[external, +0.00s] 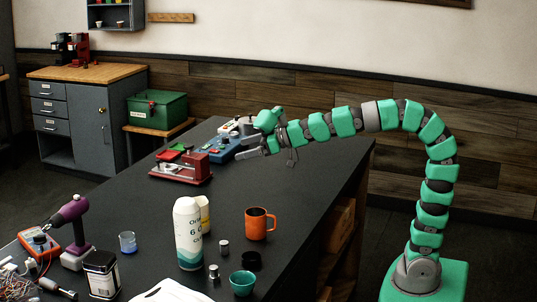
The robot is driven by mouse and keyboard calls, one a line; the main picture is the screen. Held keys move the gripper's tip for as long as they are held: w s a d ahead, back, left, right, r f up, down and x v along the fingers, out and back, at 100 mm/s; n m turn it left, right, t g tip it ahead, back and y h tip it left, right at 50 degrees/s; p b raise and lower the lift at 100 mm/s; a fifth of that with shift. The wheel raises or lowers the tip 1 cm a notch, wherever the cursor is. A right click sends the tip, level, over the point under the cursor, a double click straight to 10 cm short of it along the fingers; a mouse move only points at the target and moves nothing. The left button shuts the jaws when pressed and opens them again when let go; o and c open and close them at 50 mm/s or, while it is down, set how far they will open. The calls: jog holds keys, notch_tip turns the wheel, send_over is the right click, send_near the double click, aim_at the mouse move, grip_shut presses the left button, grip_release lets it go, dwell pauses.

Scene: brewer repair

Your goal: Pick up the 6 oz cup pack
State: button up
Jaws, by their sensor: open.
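The 6 oz cup pack (189,240) is a tall white cylinder with a pale green wavy lower part. It stands upright on the dark worktop, and its label is only partly readable. A similar cream cylinder (204,212) stands behind it, partly hidden. My gripper (252,146) is open above the worktop, farther back and to the right of the pack, near the blue device. I see nothing held in it, though the fingers are small here.
An orange mug (260,223), a teal cup (242,283) and small metal cylinders are to the pack's right. A purple drill (74,232), a black tin (101,275) and a glass (127,242) are left. A red vise-like device (181,168) and blue device (218,149) stand behind.

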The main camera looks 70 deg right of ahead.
aim_at(188, 233)
jog(key=s+a+f+n+g+y+p, duration=0.15)
jog(key=a+f+p, duration=0.25)
jog(key=a, duration=0.5)
jog(key=s+a+f+n+g+y+p, duration=0.1)
jog(key=a+f+n+y+p, duration=0.25)
jog(key=a, duration=0.55)
jog(key=shift+m+g+h, duration=0.25)
jog(key=shift+m+h, duration=0.25)
jog(key=shift+m, duration=0.1)
jog(key=shift+p+x, duration=0.5)
jog(key=shift+x, duration=6.15)
jog(key=shift+d+f, duration=0.1)
jog(key=c, duration=1.6)
